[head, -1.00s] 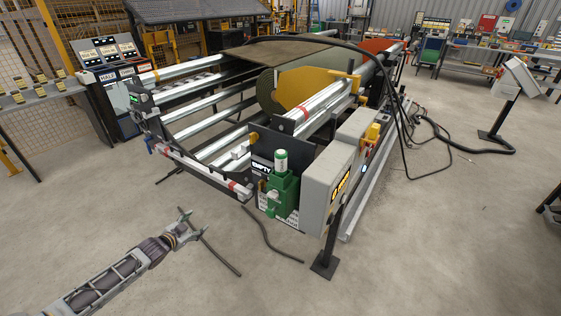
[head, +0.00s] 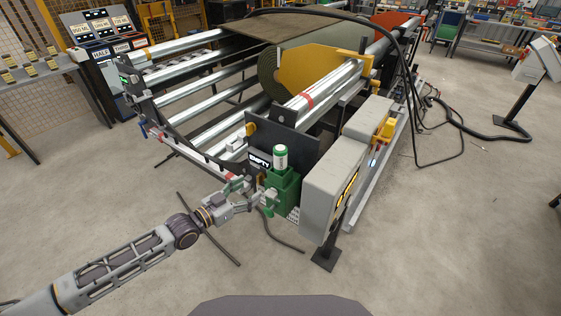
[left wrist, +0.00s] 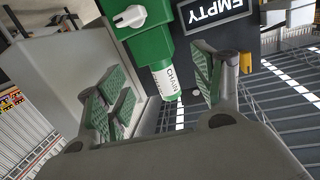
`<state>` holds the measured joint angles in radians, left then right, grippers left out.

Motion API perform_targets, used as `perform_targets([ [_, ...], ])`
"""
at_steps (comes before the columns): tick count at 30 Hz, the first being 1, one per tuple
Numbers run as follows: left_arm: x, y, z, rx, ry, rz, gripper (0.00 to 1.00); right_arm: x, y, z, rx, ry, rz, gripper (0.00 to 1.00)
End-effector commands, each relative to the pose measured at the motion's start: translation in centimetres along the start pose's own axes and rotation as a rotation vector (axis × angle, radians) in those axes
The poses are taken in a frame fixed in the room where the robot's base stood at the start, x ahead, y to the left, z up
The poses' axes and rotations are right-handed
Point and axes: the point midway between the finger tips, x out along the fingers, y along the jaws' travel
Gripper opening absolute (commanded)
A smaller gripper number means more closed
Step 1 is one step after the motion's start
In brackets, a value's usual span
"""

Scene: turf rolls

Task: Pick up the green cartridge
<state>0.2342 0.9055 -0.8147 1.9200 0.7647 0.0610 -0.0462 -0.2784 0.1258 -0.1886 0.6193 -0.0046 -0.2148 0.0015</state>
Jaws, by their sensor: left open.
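The cartridge (head: 281,157), a white cylinder with a green top, stands upright in a green housing (head: 285,190) at the front corner of the machine. In the left wrist view the white cartridge (left wrist: 163,82), with partly readable lettering, sticks out of the green housing (left wrist: 150,45). My left gripper (head: 262,190) is open just left of the housing and lower than the cartridge top. In the left wrist view its fingers (left wrist: 164,85) appear on either side of the cartridge, apart from it. The cartridge's lower part is hidden in the housing. My right gripper is out of view.
A black plate with an "EMPTY" sign (head: 260,162) stands beside the housing; the sign also shows in the left wrist view (left wrist: 212,10). A grey cabinet (head: 332,185) stands close right of it. A white knob (left wrist: 130,17) sits on the housing. Floor (head: 130,205) in front is clear.

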Motion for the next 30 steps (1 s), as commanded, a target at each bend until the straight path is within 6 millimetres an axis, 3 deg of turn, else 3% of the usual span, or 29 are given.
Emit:
perform_targets([
  [4,0.1,1.0,-1.8,-0.039,0.046,0.013,0.67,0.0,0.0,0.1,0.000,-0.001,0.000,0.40],
  [12,0.0,0.8,-3.0,-0.074,0.098,0.005,0.67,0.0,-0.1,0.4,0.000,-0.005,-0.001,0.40],
  [20,0.0,0.7,-3.2,-0.062,0.109,0.003,0.67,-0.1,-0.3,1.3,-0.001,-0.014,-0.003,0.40],
  [30,0.5,0.7,-3.3,-0.063,0.110,0.003,0.67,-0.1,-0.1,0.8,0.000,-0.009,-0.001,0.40],
])
